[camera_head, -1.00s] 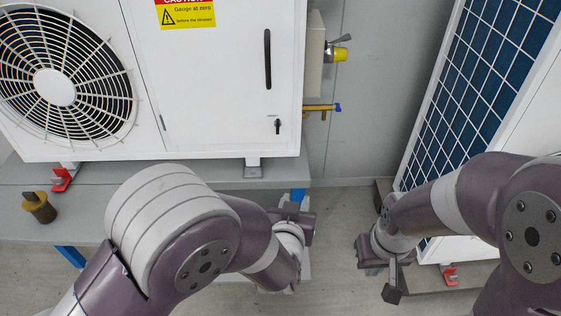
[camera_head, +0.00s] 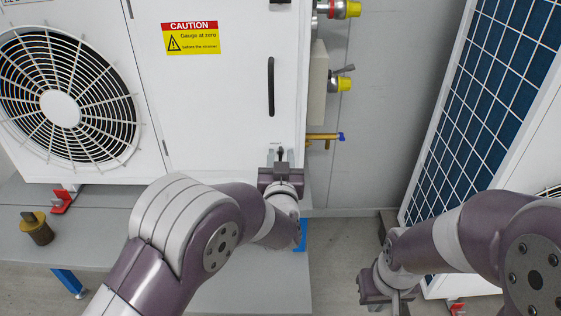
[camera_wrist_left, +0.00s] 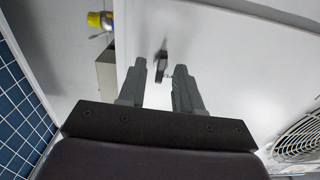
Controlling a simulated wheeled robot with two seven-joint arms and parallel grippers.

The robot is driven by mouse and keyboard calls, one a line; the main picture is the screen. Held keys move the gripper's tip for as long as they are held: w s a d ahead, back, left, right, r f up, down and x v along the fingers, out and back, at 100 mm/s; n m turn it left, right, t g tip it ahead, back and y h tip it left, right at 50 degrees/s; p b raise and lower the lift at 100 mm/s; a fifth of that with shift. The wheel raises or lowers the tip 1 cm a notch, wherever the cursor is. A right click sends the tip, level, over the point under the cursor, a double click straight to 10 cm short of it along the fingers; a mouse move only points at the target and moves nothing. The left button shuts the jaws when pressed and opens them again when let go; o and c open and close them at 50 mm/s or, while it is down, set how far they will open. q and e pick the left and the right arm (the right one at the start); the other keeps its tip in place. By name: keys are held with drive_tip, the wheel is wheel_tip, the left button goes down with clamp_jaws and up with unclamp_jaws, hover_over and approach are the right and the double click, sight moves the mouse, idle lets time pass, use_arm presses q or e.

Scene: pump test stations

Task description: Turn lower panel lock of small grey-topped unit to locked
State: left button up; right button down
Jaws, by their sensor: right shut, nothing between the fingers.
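The white unit (camera_head: 220,100) fills the upper left of the head view; its top is out of view. The panel lock, a small black turn piece (camera_wrist_left: 161,60), sits low on its door, below the long black handle (camera_head: 271,87). My left gripper (camera_head: 281,155) is at the lock and largely hides it in the head view. In the left wrist view its two fingers (camera_wrist_left: 160,75) are apart, with the lock in line with the gap just ahead of the tips. Contact cannot be told. My right gripper (camera_head: 388,298) is low, away from the unit, shut and empty.
Yellow-capped valves (camera_head: 342,84) and a brass pipe with a blue end (camera_head: 325,137) stick out right of the door. A brass plug (camera_head: 37,229) stands on the grey bench (camera_head: 110,235). A blue-gridded unit (camera_head: 480,110) stands at the right.

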use_arm(q)
clamp_jaws()
